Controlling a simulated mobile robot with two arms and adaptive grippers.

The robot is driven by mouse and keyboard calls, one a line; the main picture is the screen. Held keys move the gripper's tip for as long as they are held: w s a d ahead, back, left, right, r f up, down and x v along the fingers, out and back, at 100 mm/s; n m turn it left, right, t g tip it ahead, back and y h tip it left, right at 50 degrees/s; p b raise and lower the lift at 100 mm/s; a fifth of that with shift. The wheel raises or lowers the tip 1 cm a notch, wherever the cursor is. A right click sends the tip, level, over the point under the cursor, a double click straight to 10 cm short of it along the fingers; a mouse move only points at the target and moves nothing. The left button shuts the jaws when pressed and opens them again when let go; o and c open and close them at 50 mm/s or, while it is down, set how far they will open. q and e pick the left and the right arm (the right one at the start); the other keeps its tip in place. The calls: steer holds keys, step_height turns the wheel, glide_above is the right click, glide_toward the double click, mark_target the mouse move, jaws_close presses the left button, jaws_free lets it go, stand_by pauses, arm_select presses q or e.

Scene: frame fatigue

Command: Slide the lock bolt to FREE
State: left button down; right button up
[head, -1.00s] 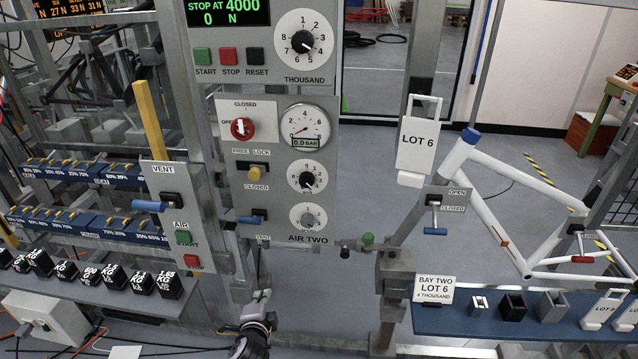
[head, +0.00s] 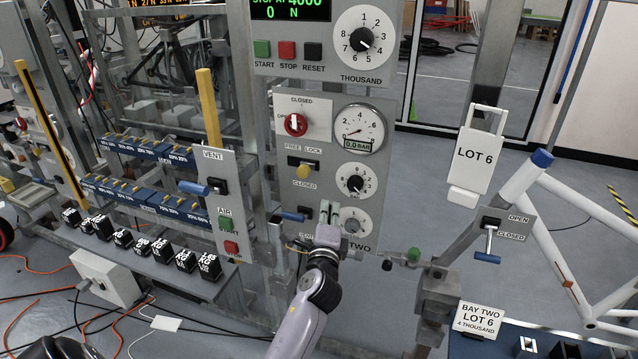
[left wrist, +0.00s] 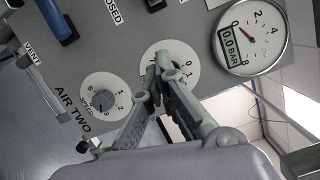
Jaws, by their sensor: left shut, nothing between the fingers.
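The lock bolt's yellow knob (head: 304,171) is on the grey AIR TWO panel (head: 283,235), under the FREE and LOCK labels (head: 303,150) and above a CLOSED label. Which end the bolt sits at is too small to tell. My left gripper (head: 329,211) is in front of the lower part of this panel, below and right of the yellow knob and apart from it. Its fingers are shut and empty. In the left wrist view my fingertips (left wrist: 160,72) overlap the middle dial (left wrist: 184,65); contact cannot be told. My right gripper is not in view.
A red valve knob (head: 296,124) and a pressure gauge (head: 359,128) reading 0.0 BAR are above. A blue lever (head: 291,216) is left of my gripper. A green-topped fitting (head: 413,254) is at lower right. The white bike frame (head: 580,200) stands further right.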

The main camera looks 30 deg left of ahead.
mark_target(305, 169)
arm_select(q)
steer(key=w+a+r+p, duration=0.1)
steer(key=w+a+p, duration=0.1)
steer(key=w+a, duration=0.5)
steer(key=shift+a+p, duration=0.3)
steer(key=shift+a, duration=0.2)
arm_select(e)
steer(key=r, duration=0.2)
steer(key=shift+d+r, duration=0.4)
arm_select(q)
steer(key=shift+w, duration=0.1)
steer(key=a, duration=0.2)
steer(key=s+a, duration=0.1)
steer(key=a, duration=0.1)
steer(key=shift+p, duration=0.3)
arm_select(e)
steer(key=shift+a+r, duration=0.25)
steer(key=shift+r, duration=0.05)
